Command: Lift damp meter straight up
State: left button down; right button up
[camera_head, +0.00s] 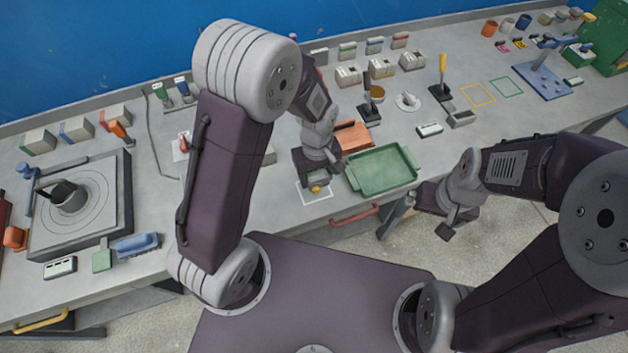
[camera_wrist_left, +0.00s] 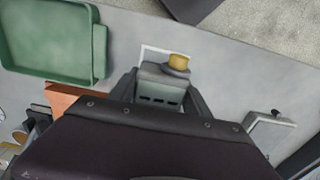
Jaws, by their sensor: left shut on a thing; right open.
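The damp meter (camera_wrist_left: 162,88) is a grey block with dark slots and a yellow knob. In the left wrist view it stands between my left gripper's fingers (camera_wrist_left: 160,98), which are shut on it. In the head view my left gripper (camera_head: 316,180) hides most of the meter, and the yellow knob (camera_head: 316,189) shows below it. A white outline (camera_head: 314,196) on the bench shows around the meter. I cannot tell whether the meter touches the bench. My right gripper (camera_head: 447,222) is open and empty, off the front edge of the bench.
A green tray (camera_head: 383,170) lies right of my left gripper, with an orange-brown block (camera_head: 352,137) behind it. A bench handle (camera_head: 355,215) juts from the front edge. A round-plate station with a dark cup (camera_head: 68,197) stands at the left.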

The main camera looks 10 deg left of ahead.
pick_arm(q)
jog(key=s+d+r, duration=0.5)
jog(key=d+r, duration=0.1)
jog(key=d, duration=0.3)
jog(key=shift+d+r, duration=0.15)
jog(key=shift+d, duration=0.25)
